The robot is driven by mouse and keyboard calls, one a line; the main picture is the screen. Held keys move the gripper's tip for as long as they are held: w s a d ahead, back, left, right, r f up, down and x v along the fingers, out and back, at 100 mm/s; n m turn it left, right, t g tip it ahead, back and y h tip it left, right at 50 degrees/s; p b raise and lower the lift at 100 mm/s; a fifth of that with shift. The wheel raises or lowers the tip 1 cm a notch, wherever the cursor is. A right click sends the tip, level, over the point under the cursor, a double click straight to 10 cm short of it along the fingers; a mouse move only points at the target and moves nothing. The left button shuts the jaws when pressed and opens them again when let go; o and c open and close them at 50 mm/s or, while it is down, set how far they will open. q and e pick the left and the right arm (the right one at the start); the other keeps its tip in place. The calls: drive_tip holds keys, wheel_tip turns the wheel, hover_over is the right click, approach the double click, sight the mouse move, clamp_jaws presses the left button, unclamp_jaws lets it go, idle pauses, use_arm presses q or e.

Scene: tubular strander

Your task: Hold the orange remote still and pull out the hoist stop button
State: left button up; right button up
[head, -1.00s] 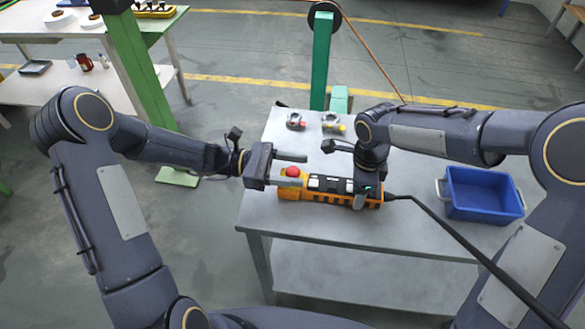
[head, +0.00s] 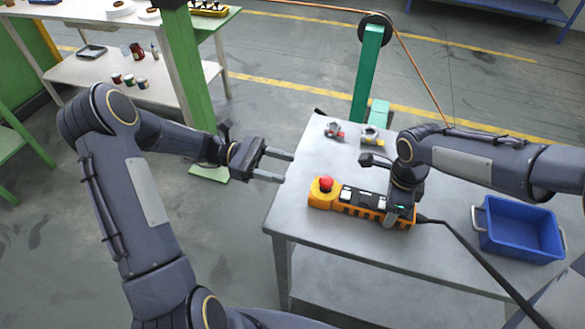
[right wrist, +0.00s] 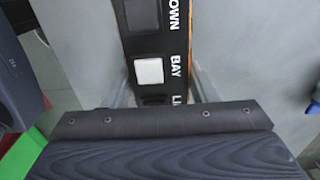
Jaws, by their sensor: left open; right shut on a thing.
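The orange remote (head: 350,213) lies on the grey table, with black key panels and a cable from its right end. Its red stop button (head: 326,184) stands on a yellow collar at the left end; how far out it is I cannot tell. My left gripper (head: 288,167) is open and empty, to the left of the button and clear of it. My right gripper (head: 399,214) is shut on the remote near its cable end. The right wrist view shows the remote (right wrist: 150,40), with white keys and lettering, between the fingers.
A blue bin (head: 520,230) stands on the table at the right. The black cable (head: 470,250) crosses the table's right side. A green post (head: 367,75) stands behind.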

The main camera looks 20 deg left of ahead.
use_arm(q)
drive_tip(key=shift+a, duration=0.1)
use_arm(e)
drive_tip(key=o, duration=1.4)
wheel_tip(320, 180, up, 11)
drive_tip(key=s+d+r+n+y, duration=0.1)
drive_tip(key=s+d+r+n, duration=0.2)
drive_tip(key=s+d, duration=0.15)
use_arm(q)
drive_tip(key=s+d+r+m+y, duration=0.3)
drive_tip(key=s+r+m+y, duration=0.45)
drive_tip(key=s, duration=0.25)
drive_tip(key=s+a+m+t+y, duration=0.3)
drive_tip(key=s+m+t+y, duration=0.2)
drive_tip(key=s+m, duration=0.4)
drive_tip(key=shift+s+a+f+t+y, duration=0.35)
drive_tip(key=shift+s+y, duration=0.5)
drive_tip(key=shift+s, duration=0.3)
use_arm(e)
drive_tip(key=s+d+f+n+t+y, duration=0.1)
drive_tip(key=s+d+n+t, duration=0.1)
drive_tip(key=s+d+n, duration=0.2)
drive_tip(key=s+d+f+n+t+y, duration=0.1)
drive_tip(key=s+d+f+n+t, duration=0.1)
drive_tip(key=s+n, duration=0.7)
drive_tip(key=s+d+t, duration=0.1)
drive_tip(key=s+d, duration=0.1)
drive_tip(key=s, duration=0.1)
drive_tip(key=shift+s+t+y, duration=0.3)
drive_tip(key=shift+s+y, duration=0.1)
